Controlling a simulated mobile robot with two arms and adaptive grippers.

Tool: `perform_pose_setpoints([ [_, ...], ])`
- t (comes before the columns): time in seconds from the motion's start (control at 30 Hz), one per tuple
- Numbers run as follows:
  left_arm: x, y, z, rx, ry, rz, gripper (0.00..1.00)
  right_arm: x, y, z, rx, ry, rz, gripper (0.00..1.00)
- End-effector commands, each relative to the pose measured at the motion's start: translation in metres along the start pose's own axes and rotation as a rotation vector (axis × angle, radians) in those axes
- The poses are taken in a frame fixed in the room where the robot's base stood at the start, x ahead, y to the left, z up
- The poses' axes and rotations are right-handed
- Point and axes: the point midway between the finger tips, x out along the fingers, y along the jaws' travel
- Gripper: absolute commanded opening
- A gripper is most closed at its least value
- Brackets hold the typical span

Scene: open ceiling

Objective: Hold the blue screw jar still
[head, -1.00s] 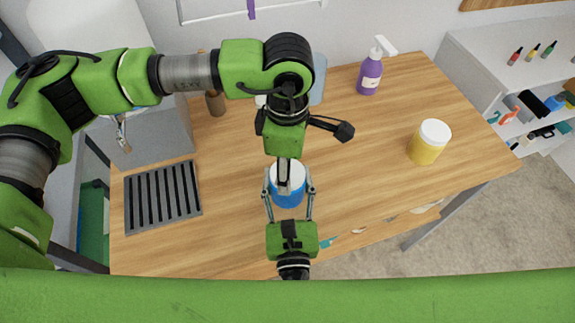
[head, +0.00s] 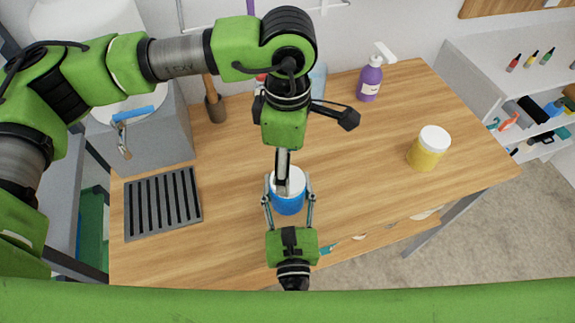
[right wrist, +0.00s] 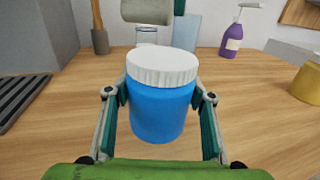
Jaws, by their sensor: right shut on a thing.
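The blue screw jar (head: 288,203) with its white lid (head: 297,180) stands upright on the wooden table. My right gripper (head: 288,200) comes from the near side, its fingers on either side of the jar body. In the right wrist view the jar (right wrist: 158,115) sits between the fingers and its ribbed lid (right wrist: 162,66) is on. My left gripper (head: 282,187) hangs above the lid, covering part of it in the head view. In the right wrist view a small gap shows between it and the lid. Its finger opening cannot be made out.
A yellow jar (head: 425,156) stands to the right and a purple spray bottle (head: 369,84) at the back. A slotted drain rack (head: 163,203) and a sink (head: 140,140) are on the left. Tabletop between the blue and yellow jars is clear.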

Motion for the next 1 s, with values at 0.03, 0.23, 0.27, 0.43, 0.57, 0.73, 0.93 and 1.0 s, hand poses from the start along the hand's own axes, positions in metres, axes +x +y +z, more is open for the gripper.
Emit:
perform_pose_setpoints([
  [0.03,0.000,0.000,0.000,0.000,0.000,0.000,0.66,0.000,0.000,0.000,0.000,-0.001,0.000,0.00],
  [0.23,-0.002,0.000,0.000,-0.023,0.000,0.001,0.63,0.000,0.000,0.000,0.000,-0.001,0.000,0.00],
  [0.27,-0.003,0.000,0.001,-0.042,-0.001,0.001,0.63,0.000,0.000,0.001,0.000,-0.001,0.000,0.00],
  [0.43,-0.018,0.001,0.001,-0.239,-0.002,0.002,0.63,0.000,0.000,0.000,0.000,-0.001,0.000,0.00],
  [0.57,-0.029,0.000,0.001,-0.387,-0.002,0.002,0.63,0.000,0.000,0.000,0.000,-0.001,0.000,0.00],
  [0.73,-0.035,0.000,0.000,-0.479,0.000,0.000,0.63,0.000,0.000,0.000,0.000,-0.001,0.000,0.00],
  [0.93,-0.035,0.000,0.000,-0.486,0.000,0.001,0.63,0.000,0.000,0.000,0.000,-0.001,0.000,0.00],
  [1.0,-0.035,0.000,0.000,-0.485,0.000,0.001,0.63,0.000,0.000,0.000,0.000,-0.001,0.000,0.00],
])
